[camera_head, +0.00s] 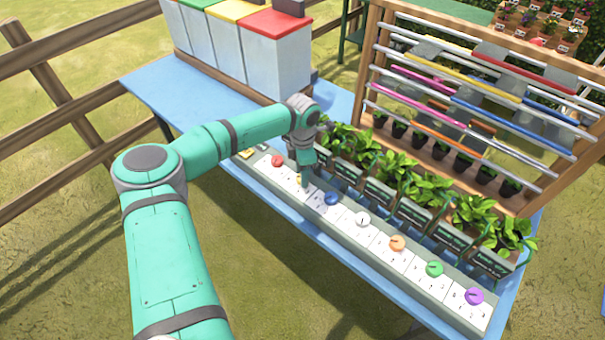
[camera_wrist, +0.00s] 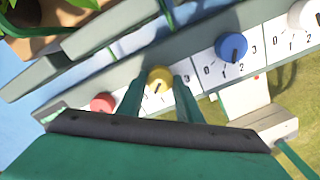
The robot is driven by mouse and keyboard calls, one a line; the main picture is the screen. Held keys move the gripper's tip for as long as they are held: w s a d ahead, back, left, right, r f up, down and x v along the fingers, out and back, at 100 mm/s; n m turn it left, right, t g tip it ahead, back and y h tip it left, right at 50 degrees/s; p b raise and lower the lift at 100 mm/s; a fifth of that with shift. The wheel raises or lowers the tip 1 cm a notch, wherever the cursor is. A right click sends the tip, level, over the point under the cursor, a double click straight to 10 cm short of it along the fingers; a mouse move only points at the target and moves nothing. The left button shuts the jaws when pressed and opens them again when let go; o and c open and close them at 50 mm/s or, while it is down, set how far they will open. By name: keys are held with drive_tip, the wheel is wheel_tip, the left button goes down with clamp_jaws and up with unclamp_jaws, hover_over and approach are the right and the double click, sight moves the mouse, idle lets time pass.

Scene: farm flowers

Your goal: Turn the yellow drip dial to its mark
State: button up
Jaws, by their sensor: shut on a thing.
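The yellow drip dial (camera_wrist: 160,79) sits on the grey dial strip between the red dial and the blue dial. My gripper (camera_wrist: 160,92) is shut on it, with one finger on either side of the knob. A dark pointer line shows on its face, and a small red mark shows beside it on the white scale plate. Much of the scale is hidden by the fingers. In the head view my gripper (camera_head: 304,178) reaches down onto the strip, and only a sliver of the yellow dial (camera_head: 298,180) shows beside it.
The red dial (camera_head: 278,160) and blue dial (camera_head: 332,198) flank the gripper. White, orange, green and purple dials continue right along the strip (camera_head: 375,262). Potted plants (camera_head: 412,190) stand close behind it. Lidded bins (camera_head: 270,55) and a rack with coloured bars (camera_head: 480,100) stand farther back.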

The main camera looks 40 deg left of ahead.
drive_tip(key=n, duration=0.5)
drive_tip(key=shift+n, duration=0.3)
idle(0.4)
drive_tip(key=o, duration=1)
drive_tip(key=shift+o, duration=0.2)
drive_tip(key=shift+r, duration=0.1)
wheel_tip(320, 180, up, 11)
drive_tip(key=shift+f, duration=0.2)
